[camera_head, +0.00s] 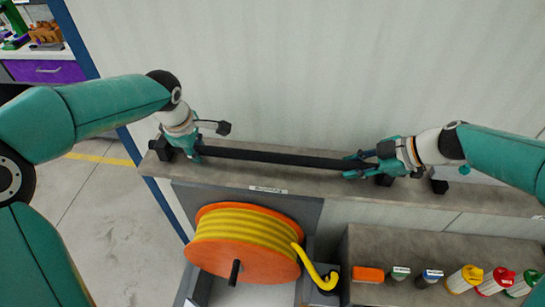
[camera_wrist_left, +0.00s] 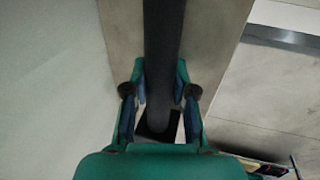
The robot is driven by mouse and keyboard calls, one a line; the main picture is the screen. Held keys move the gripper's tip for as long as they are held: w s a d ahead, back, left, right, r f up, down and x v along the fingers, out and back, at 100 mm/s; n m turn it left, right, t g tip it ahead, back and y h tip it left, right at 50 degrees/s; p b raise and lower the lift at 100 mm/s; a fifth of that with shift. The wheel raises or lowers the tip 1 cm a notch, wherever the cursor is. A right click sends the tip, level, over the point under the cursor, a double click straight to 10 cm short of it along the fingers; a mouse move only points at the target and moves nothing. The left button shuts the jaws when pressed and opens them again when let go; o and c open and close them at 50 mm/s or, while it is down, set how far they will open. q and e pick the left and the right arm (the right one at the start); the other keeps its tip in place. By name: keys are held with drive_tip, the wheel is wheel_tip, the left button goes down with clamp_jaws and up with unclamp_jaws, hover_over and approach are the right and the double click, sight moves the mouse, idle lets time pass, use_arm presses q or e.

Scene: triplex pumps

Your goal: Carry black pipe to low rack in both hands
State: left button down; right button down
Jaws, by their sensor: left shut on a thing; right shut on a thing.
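The black pipe (camera_head: 275,157) runs lengthwise above the long grey ledge (camera_head: 300,182) by the wall, roughly level. My left gripper (camera_head: 197,150) is shut on the pipe near its left end. In the left wrist view the pipe (camera_wrist_left: 163,50) passes between the fingers of the left gripper (camera_wrist_left: 160,92), with a dark block at its near end. My right gripper (camera_head: 362,166) is shut on the pipe near its right end, which the fingers partly hide. I cannot tell whether the pipe touches the ledge or its supports. A low rack is not clearly identifiable.
Black blocks (camera_head: 440,186) stand on the ledge near both grippers. Below it are an orange reel with yellow hose (camera_head: 243,240) and a grey shelf (camera_head: 400,243) with an orange box (camera_head: 368,274) and several capped bottles (camera_head: 465,279). Open floor (camera_head: 95,200) lies at left.

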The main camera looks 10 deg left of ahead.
use_arm(q)
drive_tip(key=shift+w+r, duration=0.1)
drive_tip(key=shift+r, duration=0.05)
use_arm(e)
drive_tip(key=shift+w+r, duration=0.1)
drive_tip(key=shift+r, duration=0.1)
